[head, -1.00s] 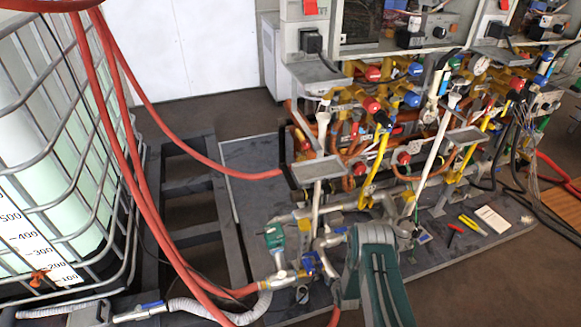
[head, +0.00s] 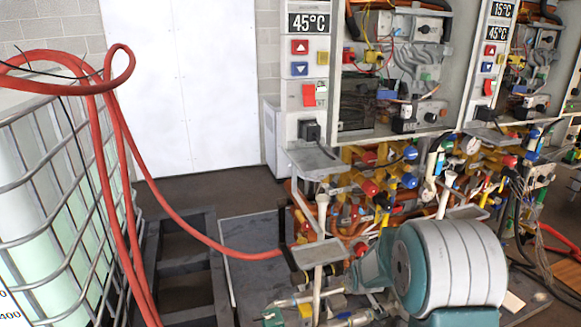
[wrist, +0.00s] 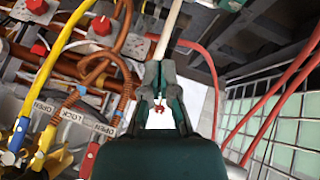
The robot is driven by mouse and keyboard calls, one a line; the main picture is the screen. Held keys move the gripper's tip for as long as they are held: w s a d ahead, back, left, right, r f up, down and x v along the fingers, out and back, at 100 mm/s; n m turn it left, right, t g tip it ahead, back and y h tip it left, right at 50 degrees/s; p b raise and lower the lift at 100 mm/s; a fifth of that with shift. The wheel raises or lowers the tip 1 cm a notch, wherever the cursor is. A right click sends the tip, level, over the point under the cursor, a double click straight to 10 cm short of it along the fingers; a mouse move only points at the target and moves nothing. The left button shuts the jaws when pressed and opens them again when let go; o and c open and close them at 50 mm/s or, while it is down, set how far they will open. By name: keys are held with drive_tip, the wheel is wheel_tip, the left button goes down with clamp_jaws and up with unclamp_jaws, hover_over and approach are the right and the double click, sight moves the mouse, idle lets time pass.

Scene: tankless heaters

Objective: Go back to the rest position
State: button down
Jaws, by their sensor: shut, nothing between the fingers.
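My gripper (wrist: 159,68) shows in the wrist view, its dark fingers together at the tips with nothing held. A white pipe (wrist: 172,22) runs up in the picture just beyond the fingertips; I cannot tell whether they touch. In the head view my arm, a white and teal rounded link, is at the lower right in front of the heater pipework (head: 370,190).
Two tankless heaters (head: 395,80) with 45°C displays stand at the right, with valves and hoses below. A caged tank (head: 60,190) stands at left, with red hoses (head: 125,180) beside it. Dark floor (head: 200,185) lies between, before a white door (head: 165,90).

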drive_tip(key=s+a+r+m, duration=0.1)
drive_tip(key=s+r+m, duration=0.2)
drive_tip(key=s+r, duration=1.3)
drive_tip(key=s+r+m, duration=0.1)
drive_tip(key=s+r, duration=0.2)
drive_tip(key=s, duration=0.6)
drive_tip(key=s+a+r+m+g, duration=0.1)
drive_tip(key=s+r, duration=0.3)
drive_tip(key=s, duration=0.6)
drive_tip(key=shift+r+m+g, duration=0.15)
drive_tip(key=shift+m+g, duration=0.15)
drive_tip(key=shift+m, duration=0.5)
drive_tip(key=shift+w+a, duration=0.1)
